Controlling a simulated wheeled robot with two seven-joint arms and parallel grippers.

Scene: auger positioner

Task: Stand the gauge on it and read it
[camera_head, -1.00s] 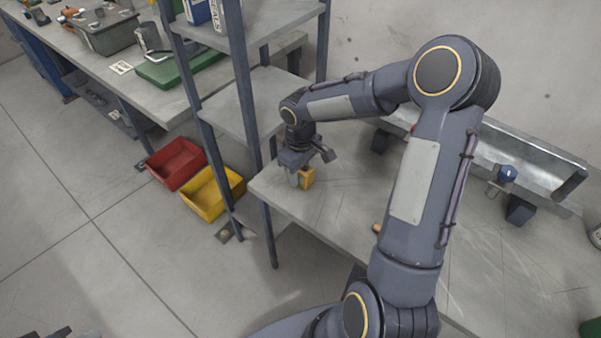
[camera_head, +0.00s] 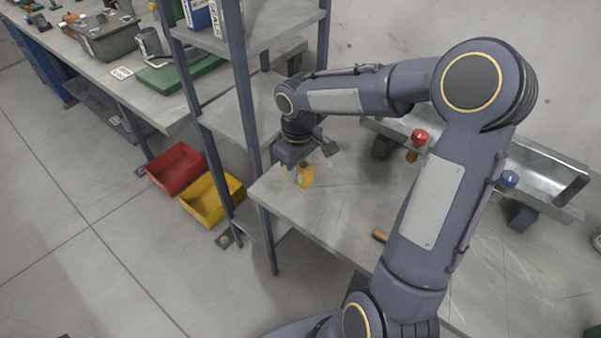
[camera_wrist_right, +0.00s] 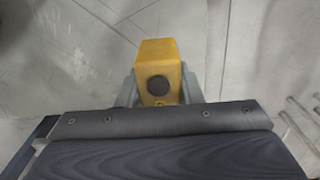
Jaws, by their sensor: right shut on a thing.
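The gauge appears to be the small yellow block (camera_head: 305,177) at the left end of the grey bench, near the shelf post. In the right wrist view the yellow block (camera_wrist_right: 158,66) has a dark round spot on its face and sits between the two grey fingers. My right gripper (camera_head: 297,175) points down and is shut on it; I cannot tell if the block touches the bench. A metal trough (camera_head: 540,165) lies along the wall at the right, partly hidden behind my right arm. A red knob (camera_head: 419,137) and a blue knob (camera_head: 508,180) show by the trough. My left gripper is not in view.
A shelf post (camera_head: 262,200) stands close to the left of the right gripper. A wooden handle (camera_head: 380,236) lies near the bench's front edge. The bench (camera_head: 335,215) is clear between them.

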